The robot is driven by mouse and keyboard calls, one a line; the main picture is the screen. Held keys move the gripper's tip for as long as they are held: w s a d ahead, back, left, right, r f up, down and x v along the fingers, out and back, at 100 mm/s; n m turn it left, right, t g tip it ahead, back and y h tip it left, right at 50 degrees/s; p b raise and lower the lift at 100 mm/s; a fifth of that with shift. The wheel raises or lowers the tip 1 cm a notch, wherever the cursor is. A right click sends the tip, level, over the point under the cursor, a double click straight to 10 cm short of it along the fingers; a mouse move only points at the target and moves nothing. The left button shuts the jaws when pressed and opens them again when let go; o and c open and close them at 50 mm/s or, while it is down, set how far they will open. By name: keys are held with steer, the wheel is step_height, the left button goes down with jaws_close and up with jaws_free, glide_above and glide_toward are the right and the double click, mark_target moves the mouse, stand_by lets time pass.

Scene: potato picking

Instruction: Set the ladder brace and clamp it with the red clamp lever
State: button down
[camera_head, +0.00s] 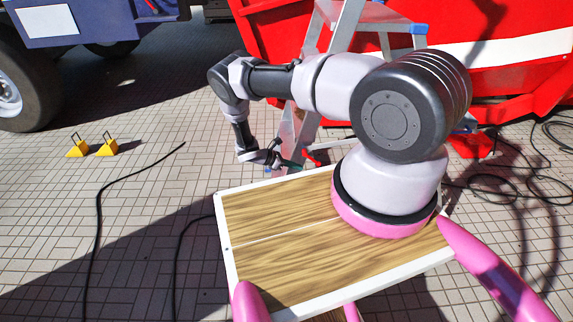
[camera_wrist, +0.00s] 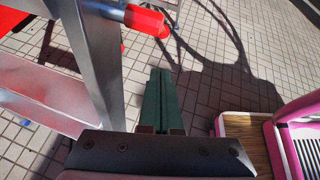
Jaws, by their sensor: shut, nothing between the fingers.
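The metal ladder (camera_head: 338,38) stands behind my wooden deck, in front of the red machine. In the wrist view its metal rail (camera_wrist: 97,60) and a flat step (camera_wrist: 40,92) fill the left side. The red clamp lever (camera_wrist: 146,20) sticks out from the rail at the top of the wrist view. It shows small and partly hidden in the head view (camera_head: 313,158). My gripper (camera_wrist: 158,80) has green fingers, shut and empty, below the lever and right of the rail, apart from the lever in the picture. I cannot clearly tell the brace from the other ladder parts.
A red machine (camera_head: 480,75) stands behind the ladder. Black cables (camera_head: 100,225) lie on the paved floor at left and right. Two yellow wheel chocks (camera_head: 77,149) sit near a large tyre (camera_head: 25,85). The floor between chocks and gripper is mostly clear.

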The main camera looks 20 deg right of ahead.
steer(key=shift+d, duration=2.8)
steer(key=shift+s+d+r, duration=0.2)
steer(key=shift+d+r, duration=0.05)
steer(key=shift+d, duration=0.25)
